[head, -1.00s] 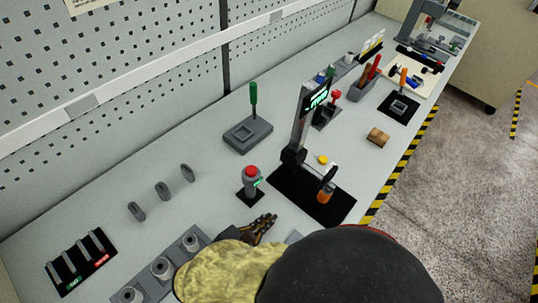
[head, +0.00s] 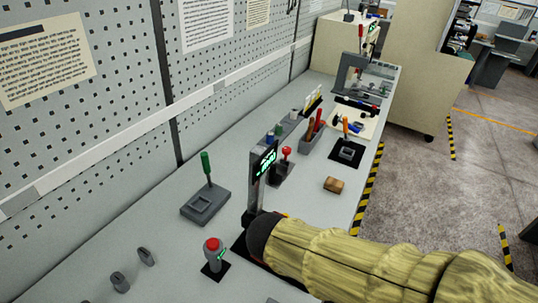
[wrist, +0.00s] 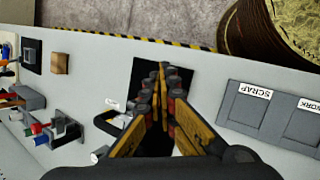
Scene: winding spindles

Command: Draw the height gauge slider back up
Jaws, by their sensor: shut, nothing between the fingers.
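The height gauge (head: 262,175) stands upright on the bench in the head view, a dark column with a lit green display at its top. My yellow-sleeved arm covers its lower part, so the slider and most of the black base are hidden there. In the wrist view my gripper (wrist: 163,70) points over the black base plate (wrist: 184,78), its fingers together with nothing visible between them. The slider is not clearly seen in the wrist view, and I cannot tell whether the fingers touch it.
A red-button post (head: 214,256) stands left of the gauge, and a grey block with a green handle (head: 206,200) behind it. A wooden block (head: 334,184) lies to the right. Grey SCRAP and WORK trays (wrist: 262,104) show in the wrist view. Striped tape (head: 367,195) marks the bench edge.

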